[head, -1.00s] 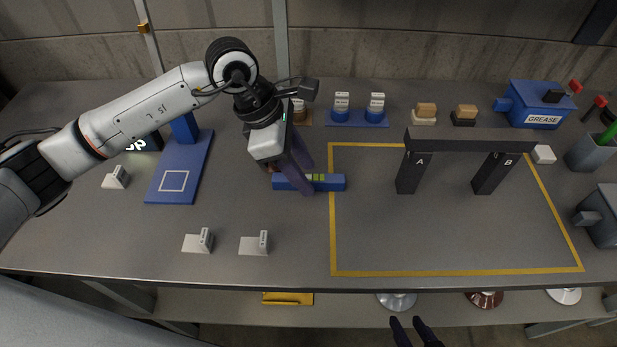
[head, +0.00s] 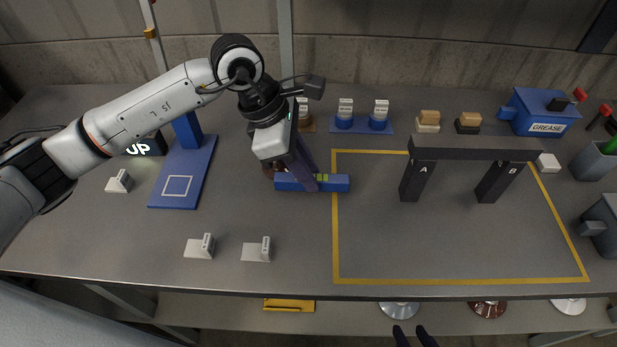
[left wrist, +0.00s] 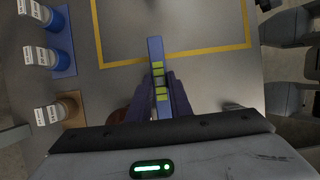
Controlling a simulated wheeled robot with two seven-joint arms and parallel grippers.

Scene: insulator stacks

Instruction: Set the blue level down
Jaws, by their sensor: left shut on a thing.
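The blue level (head: 335,183) has yellow-green marks near its middle. It lies across the left side of the yellow outline in the head view, its right end overlapping the line. My left gripper (head: 307,184) points down and is shut around the level's middle. In the left wrist view the level (left wrist: 156,52) runs lengthwise between the fingers (left wrist: 160,98) of this gripper. I cannot tell whether its underside touches the table (head: 300,220). My right gripper (head: 415,336) shows only as two dark, parted fingertips at the bottom edge.
A black bridge (head: 470,149) on legs A and B stands inside the yellow outline (head: 455,280). A blue stand (head: 180,175) is at left. White holders (head: 256,250) stand at front left. A reddish-brown thing (head: 268,171) is mostly hidden behind my left gripper. The outline's front part is clear.

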